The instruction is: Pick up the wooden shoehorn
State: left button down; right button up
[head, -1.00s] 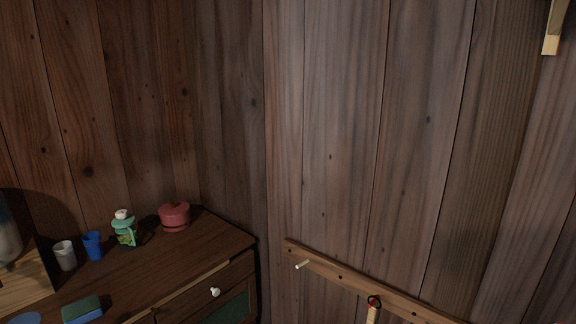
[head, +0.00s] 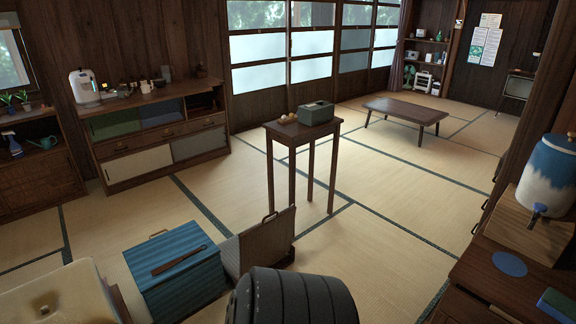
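A long, thin, dark brown wooden-looking piece (head: 180,260) lies at a slant on top of a blue striped box (head: 173,290) at the lower left. I cannot tell whether it is a shoehorn. The light wooden piece that hung by a loop from a wall rail a second ago is out of view now. Neither of my grippers shows.
A dark ribbed round thing (head: 291,297) stands at the bottom centre. A tall narrow table (head: 329,127) holds a grey-green box (head: 315,113). A low table (head: 405,111) stands farther back. A cabinet (head: 468,306) is close at right. Open tatami lies right of centre.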

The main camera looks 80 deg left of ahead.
aim_at(160, 269)
jog(key=u, duration=3.7)
